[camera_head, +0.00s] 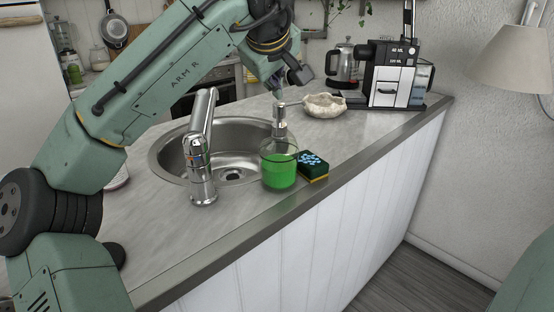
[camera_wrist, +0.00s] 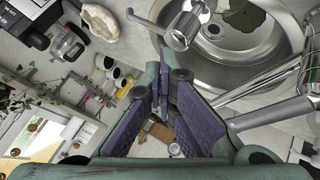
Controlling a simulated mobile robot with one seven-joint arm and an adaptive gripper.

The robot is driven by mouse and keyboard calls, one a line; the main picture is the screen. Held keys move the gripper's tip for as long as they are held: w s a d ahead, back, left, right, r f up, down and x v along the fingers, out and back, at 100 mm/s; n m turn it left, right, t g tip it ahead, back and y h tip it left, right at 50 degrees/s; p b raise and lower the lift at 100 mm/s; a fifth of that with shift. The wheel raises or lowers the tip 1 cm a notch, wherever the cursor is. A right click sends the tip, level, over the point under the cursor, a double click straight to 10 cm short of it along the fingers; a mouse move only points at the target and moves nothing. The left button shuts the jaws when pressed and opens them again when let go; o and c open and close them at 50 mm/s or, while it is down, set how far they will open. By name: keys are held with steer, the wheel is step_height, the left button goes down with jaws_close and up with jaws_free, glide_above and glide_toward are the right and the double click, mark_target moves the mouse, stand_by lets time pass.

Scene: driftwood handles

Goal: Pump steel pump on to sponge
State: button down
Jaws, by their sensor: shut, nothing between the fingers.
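The soap dispenser (camera_head: 279,170) is a clear round bottle of green liquid with a steel pump (camera_head: 280,125) on top. It stands on the counter by the sink's right rim. The steel pump also shows at the top of the wrist view (camera_wrist: 181,30). The sponge (camera_head: 313,167), dark green over yellow, lies just right of the bottle, with light blue blobs on its top. My gripper (camera_head: 277,90) is just above the pump head in the head view; whether it touches is unclear. In the wrist view its purple-padded fingers (camera_wrist: 173,82) are shut and empty.
The sink (camera_head: 168,155) and steel faucet (camera_head: 201,165) are to the left. A pale bowl (camera_head: 324,105), a kettle (camera_head: 344,64) and a coffee machine (camera_head: 392,82) stand behind to the right. The counter's front edge runs close to the sponge.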

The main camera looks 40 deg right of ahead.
mark_target(275, 104)
steer(key=shift+f+b, duration=0.7)
steer(key=shift+f, duration=0.3)
stand_by(0.9)
steer(key=shift+r, duration=0.15)
steer(key=shift+r+p, duration=1.1)
steer(key=shift+r, duration=0.15)
steer(key=shift+r, duration=0.1)
step_height(275, 104, up, 6)
steer(key=p, duration=0.4)
stand_by(0.5)
